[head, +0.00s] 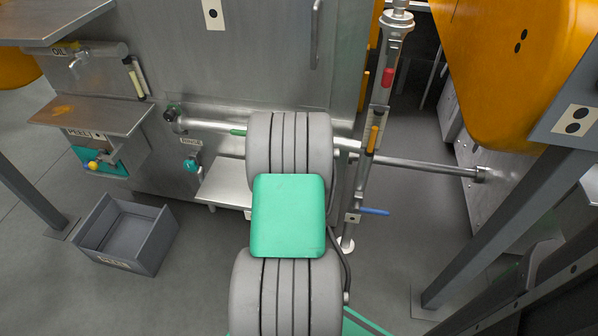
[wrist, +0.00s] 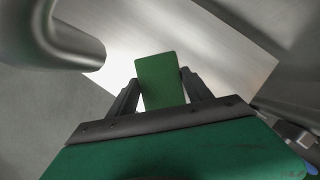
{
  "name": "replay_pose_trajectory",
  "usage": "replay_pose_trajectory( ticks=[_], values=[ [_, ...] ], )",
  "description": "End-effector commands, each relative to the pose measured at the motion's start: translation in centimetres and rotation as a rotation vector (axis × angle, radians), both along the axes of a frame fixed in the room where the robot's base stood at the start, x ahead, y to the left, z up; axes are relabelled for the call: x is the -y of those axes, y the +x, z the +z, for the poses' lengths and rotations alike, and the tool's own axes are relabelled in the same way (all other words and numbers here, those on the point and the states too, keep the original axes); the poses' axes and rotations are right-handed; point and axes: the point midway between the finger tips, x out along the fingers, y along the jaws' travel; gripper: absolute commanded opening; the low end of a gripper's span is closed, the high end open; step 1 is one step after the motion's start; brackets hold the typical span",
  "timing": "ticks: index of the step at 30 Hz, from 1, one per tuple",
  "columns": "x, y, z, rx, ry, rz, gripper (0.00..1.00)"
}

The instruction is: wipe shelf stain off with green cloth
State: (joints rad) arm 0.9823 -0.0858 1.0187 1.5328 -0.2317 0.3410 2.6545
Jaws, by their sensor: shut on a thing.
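The green cloth (wrist: 157,72) is a small flat green piece between the two dark fingers of my gripper (wrist: 161,88) in the wrist view. My gripper is shut on it. A bright steel surface lies behind the cloth; I cannot tell whether they touch. In the head view my arm hides the gripper and cloth. An orange-brown stain (head: 63,110) marks the steel shelf (head: 105,116) above the PEEL label at the left. A lower small steel shelf (head: 222,184) is partly hidden by my arm. No stain shows in the wrist view.
A horizontal steel pipe (head: 408,163) runs past my arm, and a vertical steel post (head: 378,100) stands to its right. A grey open bin (head: 125,234) sits on the floor at left. A spout (head: 85,62) hangs above the stained shelf.

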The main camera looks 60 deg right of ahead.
Motion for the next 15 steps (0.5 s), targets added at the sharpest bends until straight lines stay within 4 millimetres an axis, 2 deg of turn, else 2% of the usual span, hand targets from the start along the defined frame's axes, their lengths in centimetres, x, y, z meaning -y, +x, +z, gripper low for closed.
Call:
replay_pose_trajectory(
  ticks=[2, 15],
  values=[
    [0.1, 0.1, 2.3, 0.002, -0.005, 0.001, 0.2],
    [-0.4, 0.4, 6.1, 0.001, -0.001, 0.01, 0.2]
  ],
)
